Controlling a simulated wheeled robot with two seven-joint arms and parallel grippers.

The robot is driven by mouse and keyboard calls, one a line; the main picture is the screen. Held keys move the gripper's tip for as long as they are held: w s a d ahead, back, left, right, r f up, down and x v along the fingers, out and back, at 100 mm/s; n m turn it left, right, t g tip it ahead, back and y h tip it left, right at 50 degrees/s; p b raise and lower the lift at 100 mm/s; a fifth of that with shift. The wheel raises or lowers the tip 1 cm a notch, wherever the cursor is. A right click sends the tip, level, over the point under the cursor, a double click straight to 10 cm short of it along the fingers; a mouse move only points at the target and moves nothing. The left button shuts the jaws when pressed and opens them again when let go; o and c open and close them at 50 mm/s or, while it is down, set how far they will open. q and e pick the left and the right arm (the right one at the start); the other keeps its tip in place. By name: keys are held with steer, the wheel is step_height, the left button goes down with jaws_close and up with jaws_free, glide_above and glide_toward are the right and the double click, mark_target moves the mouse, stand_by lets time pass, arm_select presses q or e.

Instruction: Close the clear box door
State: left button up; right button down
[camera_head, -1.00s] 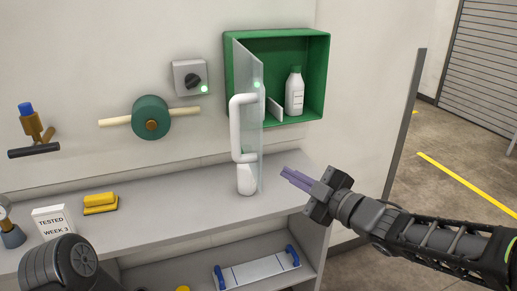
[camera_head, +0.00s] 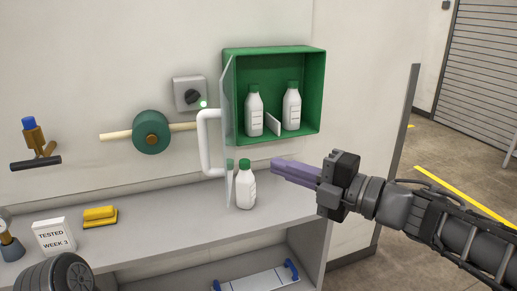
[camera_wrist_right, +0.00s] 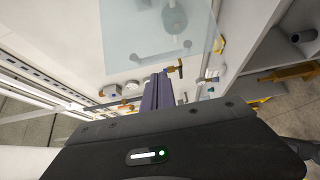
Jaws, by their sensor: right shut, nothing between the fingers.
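The green box (camera_head: 320,95) is on the wall, and its clear door (camera_head: 228,150) stands open, swung out from the box's left side. A white handle (camera_head: 204,145) is on the door's left face. A pale see-through pane, which looks like the door (camera_wrist_right: 125,40), shows at the top of the right wrist view. My right gripper (camera_head: 275,169) is shut and empty, below the box and right of the door, with a gap to it. Its purple fingers also show in the right wrist view (camera_wrist_right: 158,92). My left gripper is not in view.
A green-capped bottle (camera_head: 245,187) stands on the counter (camera_head: 180,215) beside the door.

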steer(key=shift+w+a, duration=0.1)
steer(key=p, duration=0.2)
glide_toward(226, 148)
steer(key=x, duration=0.5)
steer(key=shift+w+a, duration=0.1)
arm_select(q)
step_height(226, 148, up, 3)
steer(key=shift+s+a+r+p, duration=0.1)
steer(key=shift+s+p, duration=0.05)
steer(key=shift+p, duration=0.55)
arm_select(e)
steer(key=w+d, duration=0.2)
steer(key=d, duration=0.1)
steer(key=shift+w, duration=0.3)
stand_by(0.3)
arm_select(q)
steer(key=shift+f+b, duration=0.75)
steer(key=shift+b, duration=0.1)
arm_select(e)
steer(key=v, duration=0.8)
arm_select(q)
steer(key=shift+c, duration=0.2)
arm_select(e)
steer(key=shift+f, duration=0.1)
